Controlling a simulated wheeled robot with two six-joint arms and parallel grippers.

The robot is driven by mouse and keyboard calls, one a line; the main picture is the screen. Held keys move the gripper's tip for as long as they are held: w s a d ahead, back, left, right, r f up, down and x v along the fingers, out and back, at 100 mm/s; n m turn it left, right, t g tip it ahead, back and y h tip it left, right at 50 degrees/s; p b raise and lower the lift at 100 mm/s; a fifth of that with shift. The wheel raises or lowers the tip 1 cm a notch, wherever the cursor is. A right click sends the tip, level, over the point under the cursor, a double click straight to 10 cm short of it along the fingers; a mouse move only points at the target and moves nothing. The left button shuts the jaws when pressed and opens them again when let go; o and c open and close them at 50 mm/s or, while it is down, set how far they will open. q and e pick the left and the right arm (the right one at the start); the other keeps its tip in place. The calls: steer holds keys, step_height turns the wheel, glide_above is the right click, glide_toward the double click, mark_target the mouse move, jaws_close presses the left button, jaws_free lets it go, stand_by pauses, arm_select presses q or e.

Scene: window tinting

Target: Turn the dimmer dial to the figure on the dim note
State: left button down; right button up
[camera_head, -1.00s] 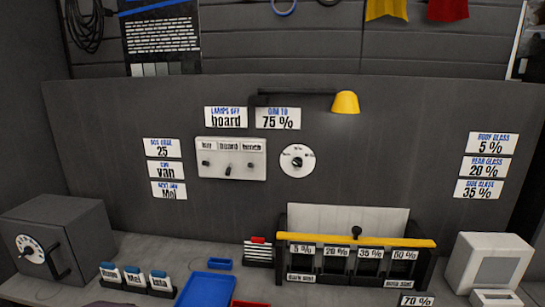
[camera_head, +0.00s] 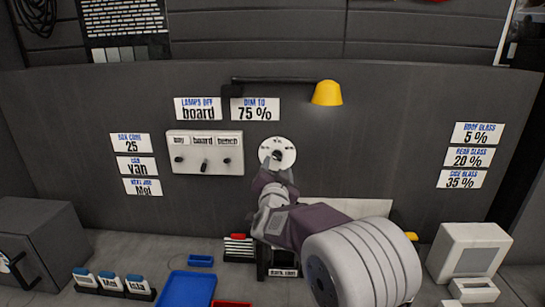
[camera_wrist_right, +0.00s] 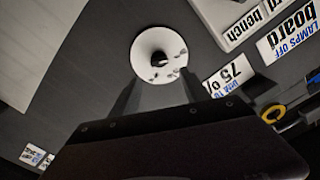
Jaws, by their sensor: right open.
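The dimmer dial (camera_head: 284,146) is a round white plate with a dark knob on the grey back panel. The dim note (camera_head: 255,109), reading "DIM TO 75 %", hangs just above it. My right gripper (camera_head: 276,172) is open, its fingertips just below and in front of the dial, covering its lower part in the head view. In the right wrist view the dial (camera_wrist_right: 158,42) lies just beyond the two open fingers (camera_wrist_right: 157,84), with nothing held; whether they touch the knob I cannot tell. The dim note (camera_wrist_right: 228,77) is to its right there. My left gripper is not in view.
A switch box (camera_head: 205,152) with several toggles sits left of the dial. A yellow lamp (camera_head: 327,93) juts out above. A blue tray (camera_head: 187,289) and a dark box (camera_head: 40,240) stand on the bench. My right arm hides much of the film rack.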

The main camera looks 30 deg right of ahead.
mark_target(278, 157)
steer(key=p+x, duration=0.1)
steer(key=x, duration=0.6)
steer(key=shift+a+f+p, duration=0.1)
steer(key=shift+a+p, duration=0.05)
steer(key=shift+p, duration=0.15)
steer(key=shift+w, duration=0.15)
